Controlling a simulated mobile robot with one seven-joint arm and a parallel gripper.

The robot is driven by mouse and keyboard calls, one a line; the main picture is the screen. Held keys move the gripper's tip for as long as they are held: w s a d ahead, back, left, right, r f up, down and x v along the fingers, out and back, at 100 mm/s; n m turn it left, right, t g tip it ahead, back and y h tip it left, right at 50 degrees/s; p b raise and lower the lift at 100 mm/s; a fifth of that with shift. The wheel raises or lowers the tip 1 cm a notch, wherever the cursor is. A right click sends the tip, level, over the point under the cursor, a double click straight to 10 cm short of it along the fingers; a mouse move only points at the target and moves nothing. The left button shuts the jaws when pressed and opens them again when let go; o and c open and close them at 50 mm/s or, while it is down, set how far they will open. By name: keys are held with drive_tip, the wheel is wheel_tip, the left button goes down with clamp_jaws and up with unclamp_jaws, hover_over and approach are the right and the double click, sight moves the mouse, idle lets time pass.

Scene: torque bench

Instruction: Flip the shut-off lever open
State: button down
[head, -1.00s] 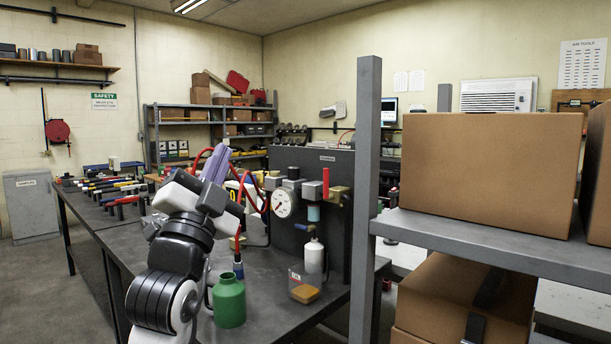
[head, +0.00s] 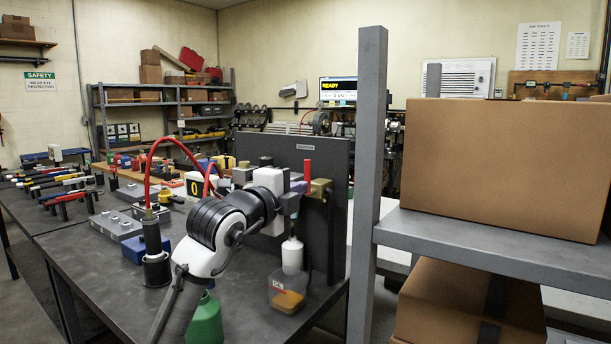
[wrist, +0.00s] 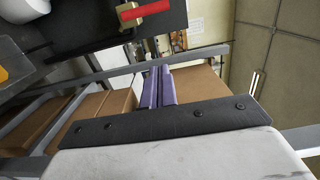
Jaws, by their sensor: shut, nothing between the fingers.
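The red shut-off lever (head: 307,176) stands upright on a brass valve body (head: 320,187) at the right end of the row of air fittings on the dark panel. My gripper (head: 298,187) is shut and empty; its purple fingers show just left of the lever in the head view, partly hidden by my wrist. In the wrist view the closed fingers (wrist: 158,88) point up the picture. The red lever (wrist: 142,13) and its brass body (wrist: 124,17) are at the top edge there, beyond and left of the fingertips, with a visible gap.
The dark panel (head: 335,215) stands behind the valve. A white bottle (head: 292,255), a clear bin (head: 287,292) and a green bottle (head: 206,325) are below my arm. A grey shelf post (head: 366,200) and cardboard boxes (head: 500,165) are close on the right.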

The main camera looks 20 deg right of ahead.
sight(309, 176)
drive_tip(key=w+d+p, duration=0.1)
drive_tip(key=w+d, duration=0.1)
drive_tip(key=w, duration=0.1)
drive_tip(key=w+d+p, duration=0.1)
drive_tip(key=w+p, duration=0.1)
drive_tip(key=w, duration=0.1)
drive_tip(key=w+d+p, duration=0.2)
drive_tip(key=w, duration=0.2)
drive_tip(key=shift+w+d, duration=0.1)
drive_tip(key=shift+d, duration=0.25)
